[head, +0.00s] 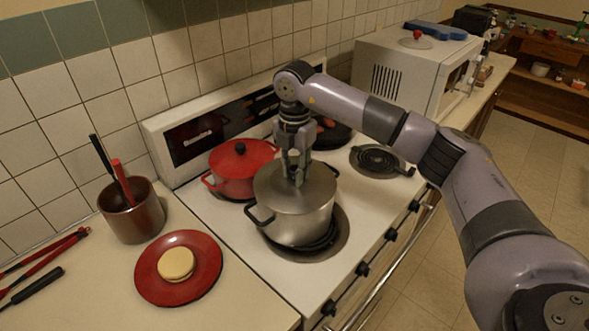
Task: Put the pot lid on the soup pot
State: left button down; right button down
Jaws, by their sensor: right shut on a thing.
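The soup pot (303,230) is a steel pot with dark side handles on the front burner of the stove. The grey metal pot lid (270,194) lies over the pot's mouth and looks about level with its rim. I cannot tell whether it is fully seated. My right gripper (297,180) points straight down over the middle of the lid and is shut on it, with its fingers hiding the grip point. My left gripper is out of view.
A red lidded pot (241,167) stands close behind left. A dark pan (331,134) is behind the gripper. A bare coil burner (381,160) is at right. A red plate (149,275) and utensil pot (133,212) stand left. A microwave (394,71) carries another lid (416,42).

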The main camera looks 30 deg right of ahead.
aim_at(295, 169)
jog(key=shift+f, duration=0.1)
jog(key=c, duration=1.2)
grip_release()
jog(key=shift+s, duration=0.1)
jog(key=shift+c, duration=0.2)
notch_tip(295, 169, up, 12)
jog(key=shift+f, duration=0.1)
